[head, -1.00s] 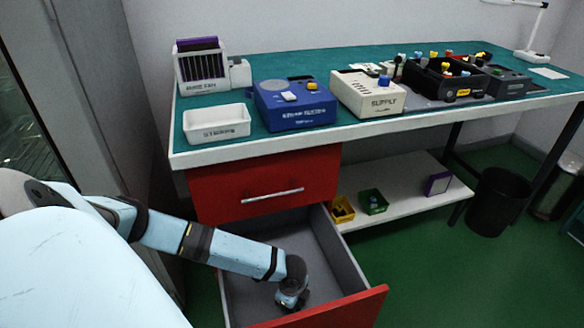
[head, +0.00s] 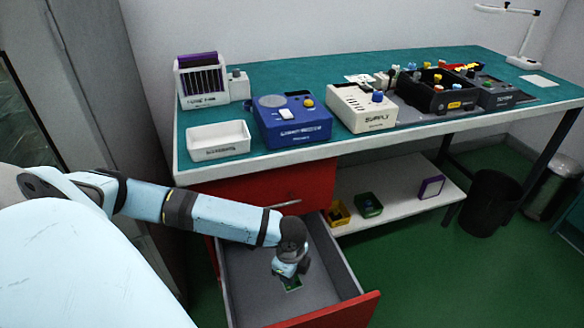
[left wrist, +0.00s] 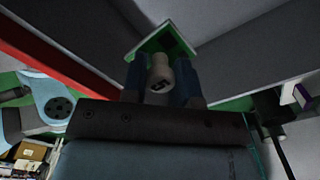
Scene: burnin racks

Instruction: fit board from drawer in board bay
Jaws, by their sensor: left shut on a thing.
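The red drawer (head: 345,309) below the bench stands open, with a grey inside. My left gripper (head: 290,279) is over it, pointing down. In the left wrist view my left gripper (left wrist: 160,82) is shut on a small white part with a dark mark, on a green board (left wrist: 148,45). A corner of the green board (head: 293,287) shows below the gripper in the head view; the rest is hidden. I cannot tell how far it is from the drawer floor. A white slotted rack (head: 205,99) stands at the bench's back left, with purple at its top. My right gripper is out of view.
On the bench are a white tray (head: 218,140), a blue unit (head: 292,131), a cream supply unit (head: 362,120) and a black compartment box (head: 425,92). A shelf below holds small bins (head: 369,204). A black waste bin (head: 489,202) stands right.

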